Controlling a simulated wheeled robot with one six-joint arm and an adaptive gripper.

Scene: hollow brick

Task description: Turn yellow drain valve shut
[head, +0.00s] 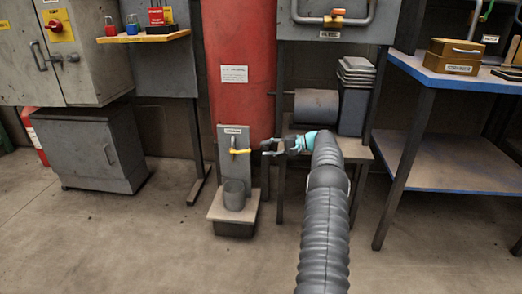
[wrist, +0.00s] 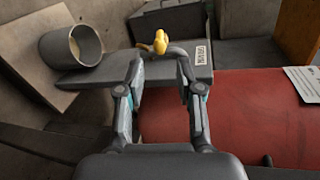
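The yellow drain valve (head: 240,151) sits on a grey plate (head: 234,174) in front of the red tank (head: 240,65). In the head view its handle lies roughly level, pointing right toward my gripper (head: 268,147). In the wrist view the yellow valve (wrist: 158,41) is just beyond the fingertips of my gripper (wrist: 160,62), between their lines. The fingers are spread apart with nothing between them. A bent grey pipe (wrist: 179,51) shows beside the valve near the right fingertip; I cannot tell whether they touch.
A grey cup (head: 234,194) stands on a small stand (head: 230,218) below the valve; it also shows in the wrist view (wrist: 70,47). A grey cylinder (head: 316,106) and stacked bins (head: 355,85) are to the right. The floor in front is clear.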

